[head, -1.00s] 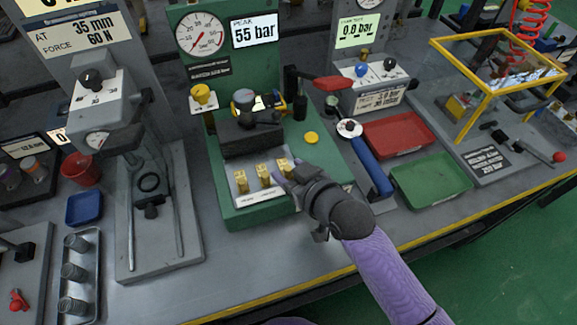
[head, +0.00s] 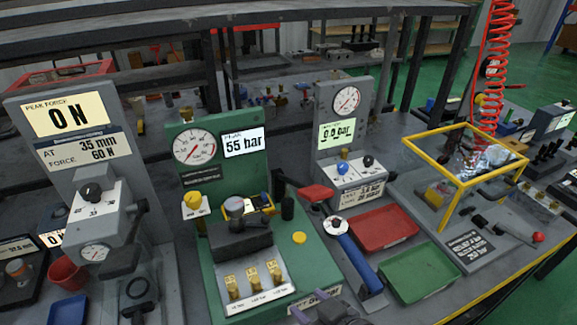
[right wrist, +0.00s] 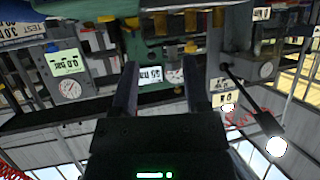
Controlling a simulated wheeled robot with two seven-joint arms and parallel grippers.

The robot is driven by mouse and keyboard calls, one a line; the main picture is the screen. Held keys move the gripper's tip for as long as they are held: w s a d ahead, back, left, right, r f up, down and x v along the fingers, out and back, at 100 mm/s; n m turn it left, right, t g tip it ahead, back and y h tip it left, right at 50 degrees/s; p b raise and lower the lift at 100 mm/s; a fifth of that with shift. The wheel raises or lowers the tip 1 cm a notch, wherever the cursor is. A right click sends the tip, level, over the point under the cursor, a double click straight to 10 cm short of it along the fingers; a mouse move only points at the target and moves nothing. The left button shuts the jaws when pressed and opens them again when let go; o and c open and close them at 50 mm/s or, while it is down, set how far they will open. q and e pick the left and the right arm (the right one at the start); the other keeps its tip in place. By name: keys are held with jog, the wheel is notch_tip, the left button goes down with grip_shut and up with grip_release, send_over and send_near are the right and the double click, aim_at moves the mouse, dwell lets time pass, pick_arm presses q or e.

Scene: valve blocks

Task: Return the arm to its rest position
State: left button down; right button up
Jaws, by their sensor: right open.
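My right gripper (head: 322,315) shows at the bottom edge of the head view, in front of the green test station (head: 240,305). Most of my right arm is below the frame. In the right wrist view, the two dark fingers (right wrist: 165,90) stand apart with nothing between them. Several brass valve pieces (head: 253,279) stand in a row on the light plate of the green station, left of the gripper and apart from it. My left arm and gripper are not in view.
A blue-handled tool (head: 357,262) lies just right of the gripper. A red tray (head: 385,228) and a green tray (head: 420,272) lie farther right. A yellow-framed guard (head: 440,134) stands at the right. The grey press (head: 95,215) stands at the left.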

jog(key=s+d+f+m+g+h, duration=0.2)
jog(key=s+d+g+h, duration=0.15)
jog(key=s, duration=0.35)
jog(key=s+d+f+m+g+h, duration=0.25)
jog(key=s+d+g, duration=0.2)
jog(key=s, duration=0.25)
notch_tip(320, 180, down, 18)
jog(key=s+d+g, duration=0.1)
jog(key=s, duration=0.2)
jog(key=s+d+f+g+h, duration=0.1)
jog(key=s+d+f, duration=0.2)
jog(key=s+f, duration=0.6)
jog(key=s, duration=0.3)
jog(key=shift+s+f+n, duration=0.15)
jog(key=shift+s+n, duration=0.1)
jog(key=shift+n, duration=0.1)
dwell(0.4)
